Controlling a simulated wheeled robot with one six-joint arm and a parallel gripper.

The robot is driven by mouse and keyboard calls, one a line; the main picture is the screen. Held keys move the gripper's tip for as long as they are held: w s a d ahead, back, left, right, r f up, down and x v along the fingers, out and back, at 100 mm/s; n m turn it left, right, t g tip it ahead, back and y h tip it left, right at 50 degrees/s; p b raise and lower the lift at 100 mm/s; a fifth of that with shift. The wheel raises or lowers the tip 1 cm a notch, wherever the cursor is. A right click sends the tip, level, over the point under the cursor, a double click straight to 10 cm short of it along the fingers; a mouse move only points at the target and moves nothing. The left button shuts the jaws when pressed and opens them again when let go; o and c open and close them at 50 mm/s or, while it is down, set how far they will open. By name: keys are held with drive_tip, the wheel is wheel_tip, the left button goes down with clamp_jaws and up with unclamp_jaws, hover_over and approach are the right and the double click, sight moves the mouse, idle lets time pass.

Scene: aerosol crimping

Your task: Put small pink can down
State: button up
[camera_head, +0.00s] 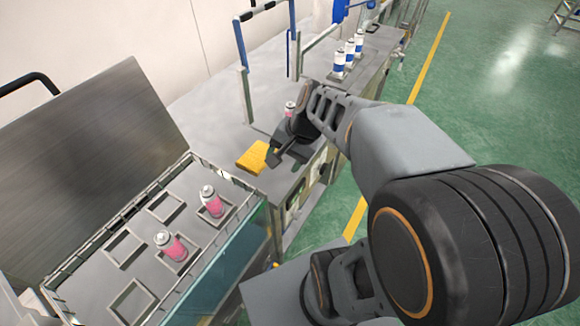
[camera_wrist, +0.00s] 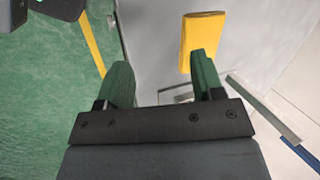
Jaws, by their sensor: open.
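My gripper (camera_head: 284,154) is open above the near edge of the grey bench, just right of a yellow block. In the wrist view my gripper (camera_wrist: 162,72) has its two fingers apart with nothing between them. Two more pink cans, one farther back (camera_head: 212,203) and one nearer (camera_head: 171,247), stand in square holders in the wire-edged tray (camera_head: 97,247) at lower left.
The yellow block (camera_head: 252,158) lies on the bench (camera_head: 205,110); it also shows in the wrist view (camera_wrist: 201,30). Blue-and-white cans (camera_head: 349,55) stand at the bench's far end. Blue and grey posts (camera_head: 243,80) rise from the bench. Other tray holders (camera_head: 124,249) are empty.

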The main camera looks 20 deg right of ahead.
drive_tip(key=s+n+h, duration=0.1)
drive_tip(key=n, duration=0.2)
drive_tip(key=s+n+h, duration=0.1)
drive_tip(key=s+n, duration=0.1)
drive_tip(key=n, duration=0.1)
drive_tip(key=s+a+n+t+h, duration=0.1)
drive_tip(key=n, duration=0.2)
drive_tip(key=shift+s+f+h, duration=0.15)
drive_tip(key=shift+s+h, duration=0.25)
wheel_tip(320, 180, up, 4)
drive_tip(key=p, duration=0.3)
drive_tip(key=shift+r+p, duration=0.25)
drive_tip(key=shift+p, duration=0.15)
idle(0.4)
